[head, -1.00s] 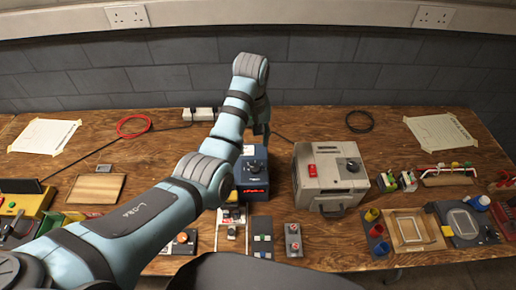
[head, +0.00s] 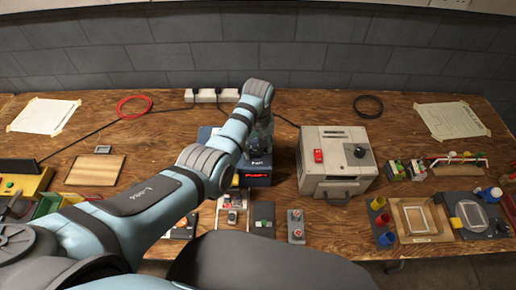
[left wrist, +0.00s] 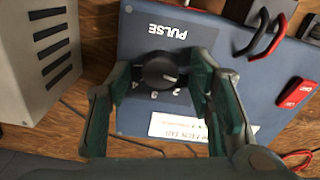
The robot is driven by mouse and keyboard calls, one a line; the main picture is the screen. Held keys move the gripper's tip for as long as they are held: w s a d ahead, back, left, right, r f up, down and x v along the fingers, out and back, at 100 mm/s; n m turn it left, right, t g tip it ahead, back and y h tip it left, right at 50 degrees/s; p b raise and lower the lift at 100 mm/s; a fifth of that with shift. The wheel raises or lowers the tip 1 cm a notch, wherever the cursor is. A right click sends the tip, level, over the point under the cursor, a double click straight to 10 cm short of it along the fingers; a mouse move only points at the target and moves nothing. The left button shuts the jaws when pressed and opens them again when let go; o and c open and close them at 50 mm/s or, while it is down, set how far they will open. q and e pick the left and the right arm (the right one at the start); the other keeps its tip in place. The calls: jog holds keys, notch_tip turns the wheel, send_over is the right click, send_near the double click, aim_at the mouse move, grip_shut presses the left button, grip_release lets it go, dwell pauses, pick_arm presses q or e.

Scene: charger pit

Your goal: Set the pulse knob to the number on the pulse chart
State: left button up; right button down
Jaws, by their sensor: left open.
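The pulse knob (left wrist: 160,71) is dark and round, with a pale pointer line, on the blue box (left wrist: 140,112) in the left wrist view. A "PULSE" label (left wrist: 168,32) and printed numbers sit beside it. My left gripper (left wrist: 163,78) is open, one finger on each side of the knob; I cannot tell whether they touch it.
A grey metal box (head: 333,160) with a red switch and dark knob stands right of the blue box. A red cable loop (head: 134,105) lies at the back left.

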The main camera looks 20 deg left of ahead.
pick_arm(q)
jog(key=shift+s+r, duration=0.15)
jog(key=shift+c, duration=0.3)
grip_shut()
jog(key=shift+r+m+p, duration=0.1)
jog(key=shift+m+p, duration=0.95)
jog(key=shift+m, duration=0.65)
jog(key=shift+m+p, duration=0.65)
jog(key=shift+m, duration=1.55)
